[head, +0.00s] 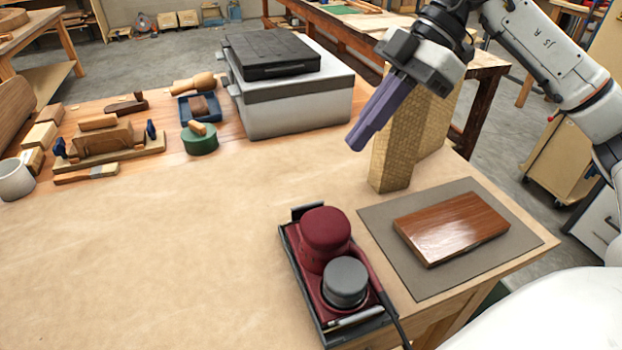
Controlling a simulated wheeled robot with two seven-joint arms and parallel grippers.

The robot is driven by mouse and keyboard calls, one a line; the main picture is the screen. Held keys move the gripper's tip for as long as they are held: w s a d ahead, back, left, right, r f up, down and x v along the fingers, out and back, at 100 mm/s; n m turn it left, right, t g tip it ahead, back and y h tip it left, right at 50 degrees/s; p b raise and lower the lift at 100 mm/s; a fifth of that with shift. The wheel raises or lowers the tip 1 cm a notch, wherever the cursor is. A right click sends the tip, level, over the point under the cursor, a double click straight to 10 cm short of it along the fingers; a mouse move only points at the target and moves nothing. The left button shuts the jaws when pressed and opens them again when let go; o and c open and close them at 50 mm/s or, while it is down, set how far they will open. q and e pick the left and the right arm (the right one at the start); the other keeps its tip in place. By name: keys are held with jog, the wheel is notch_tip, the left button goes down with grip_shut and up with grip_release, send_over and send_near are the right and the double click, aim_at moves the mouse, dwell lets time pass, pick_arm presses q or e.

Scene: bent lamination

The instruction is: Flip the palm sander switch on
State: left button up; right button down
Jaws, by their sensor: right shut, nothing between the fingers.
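The palm sander (324,232) is dark red with a round grey part at its near end. It sits in a shallow black tray (292,248) near the table's front right, and a black cord runs off its near end. I cannot make out its switch. My right gripper (356,147) has purple fingers, pressed together and empty. It is in the air beyond the sander, apart from it, with the fingers slanting down and left. My left gripper is not in view.
A tall tan block (397,150) stands close behind the right gripper. A varnished wood board (452,228) lies on a grey mat (378,222) right of the sander. A grey case (295,108) and woodworking tools stand farther back. The paper-covered left middle is clear.

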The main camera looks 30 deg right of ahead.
jog(key=x, duration=0.9)
jog(key=shift+s+a+f+b, duration=0.25)
jog(key=shift+a+b, duration=0.05)
jog(key=shift+b, duration=0.1)
jog(key=f, duration=0.2)
jog(key=shift+d+f, duration=0.2)
jog(key=shift+f, duration=0.1)
jog(key=shift+d+f, duration=0.15)
jog(key=shift+f, duration=0.55)
